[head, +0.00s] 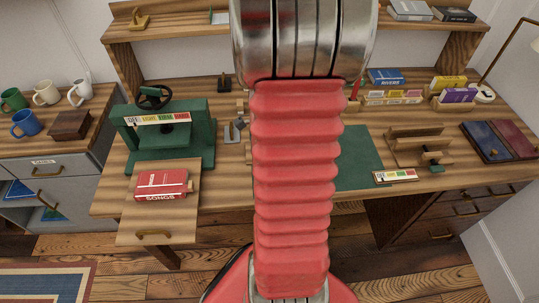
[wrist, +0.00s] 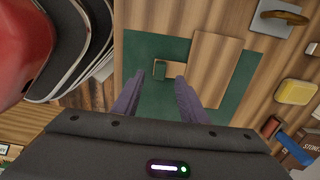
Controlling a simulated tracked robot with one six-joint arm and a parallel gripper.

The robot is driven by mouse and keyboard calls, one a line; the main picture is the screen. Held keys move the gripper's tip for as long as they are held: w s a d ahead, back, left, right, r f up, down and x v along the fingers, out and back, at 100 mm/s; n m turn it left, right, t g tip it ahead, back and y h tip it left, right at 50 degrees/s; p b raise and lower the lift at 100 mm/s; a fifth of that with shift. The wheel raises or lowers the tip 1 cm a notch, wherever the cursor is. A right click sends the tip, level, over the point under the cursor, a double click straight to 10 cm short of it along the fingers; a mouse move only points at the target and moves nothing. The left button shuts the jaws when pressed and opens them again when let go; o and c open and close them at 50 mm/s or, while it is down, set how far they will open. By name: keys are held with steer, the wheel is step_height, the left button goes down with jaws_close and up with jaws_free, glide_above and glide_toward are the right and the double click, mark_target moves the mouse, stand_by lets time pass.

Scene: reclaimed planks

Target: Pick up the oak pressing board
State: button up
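The larger plain wooden board (wrist: 225,72), which looks like the oak pressing board, lies right of the fingers. In the head view the green mat (head: 358,160) lies on the bench, partly behind my red arm. My gripper and the board are hidden there.
A green press (head: 183,140) stands at the bench's left, with a red SONGS book (head: 161,184) on a board in front. Right of the mat are a wooden rack (head: 420,143) and two dark books (head: 500,141). A yellow block (wrist: 297,92) lies right in the wrist view.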

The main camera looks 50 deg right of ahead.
steer(key=shift+f, duration=2.6)
steer(key=shift+c, duration=0.4)
jaws_close()
